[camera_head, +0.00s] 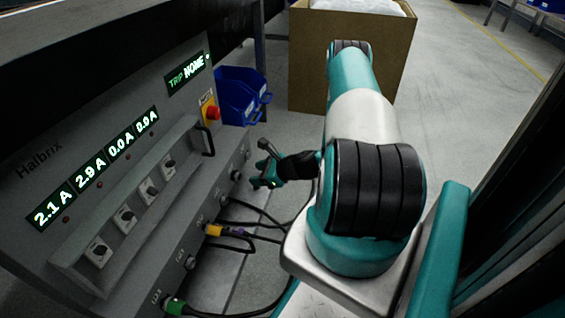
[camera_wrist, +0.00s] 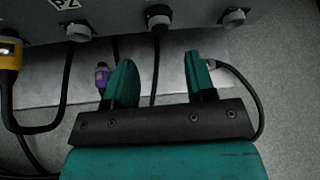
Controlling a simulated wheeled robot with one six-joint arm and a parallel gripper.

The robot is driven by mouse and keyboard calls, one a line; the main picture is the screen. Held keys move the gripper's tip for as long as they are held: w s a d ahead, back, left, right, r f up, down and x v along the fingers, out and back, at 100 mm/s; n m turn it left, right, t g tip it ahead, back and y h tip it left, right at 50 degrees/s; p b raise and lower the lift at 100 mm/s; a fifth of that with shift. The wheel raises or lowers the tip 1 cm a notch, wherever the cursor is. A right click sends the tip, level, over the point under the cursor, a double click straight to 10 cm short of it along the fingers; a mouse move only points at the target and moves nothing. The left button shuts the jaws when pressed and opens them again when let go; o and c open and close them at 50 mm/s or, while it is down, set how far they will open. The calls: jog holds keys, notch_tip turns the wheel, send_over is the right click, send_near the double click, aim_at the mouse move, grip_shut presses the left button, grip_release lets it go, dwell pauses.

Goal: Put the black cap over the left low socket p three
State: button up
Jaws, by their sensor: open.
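My gripper (camera_head: 262,166) is in front of the lower face of the grey panel. In the wrist view its two teal fingers (camera_wrist: 159,70) are wide apart with nothing held between them. A row of low round sockets shows above the fingers. One socket (camera_wrist: 77,30) hangs by a partly cut-off label that seems to read P2. Another (camera_wrist: 158,20) has a black cable running down from it, and a third (camera_wrist: 233,16) is at the right. I cannot tell which is p three. I cannot make out a black cap in either view.
A yellow connector (camera_wrist: 9,52) is at the left of the wrist view. A green connector (camera_head: 174,306) is low on the panel (camera_head: 60,130). Blue bins (camera_head: 238,95) and a cardboard box (camera_head: 305,60) stand behind.

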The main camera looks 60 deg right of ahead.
jog(key=p+v, duration=0.4)
jog(key=v, duration=0.7)
jog(key=w+a+r+n+g+y+p, duration=0.2)
jog(key=w+a+r+n, duration=0.2)
jog(key=r+n, duration=0.25)
jog(key=w+a+r+n+g+y+p, duration=0.1)
jog(key=w+a+r+n+g+y, duration=0.15)
jog(key=w+a+r+n, duration=0.4)
jog(key=s+a+r+n+g+p, duration=0.2)
jog(key=a+r+n+g, duration=0.2)
jog(key=a+r+n, duration=0.8)
jog(key=s+a+r+n+g+h+p, duration=0.1)
jog(key=s+a+r+n+g+p, duration=0.1)
jog(key=s+a+r+n, duration=0.65)
jog(key=s+a+r+n+g+h+p, duration=0.1)
jog(key=s+a+r+n+h+p, duration=0.1)
jog(key=s+a+r+n, duration=0.6)
notch_tip(320, 180, up, 41)
jog(key=d+m+p, duration=0.2)
jog(key=m+p, duration=0.1)
jog(key=p, duration=3.4)
jog(key=shift+s+f+p, duration=0.2)
jog(key=shift+p, duration=0.1)
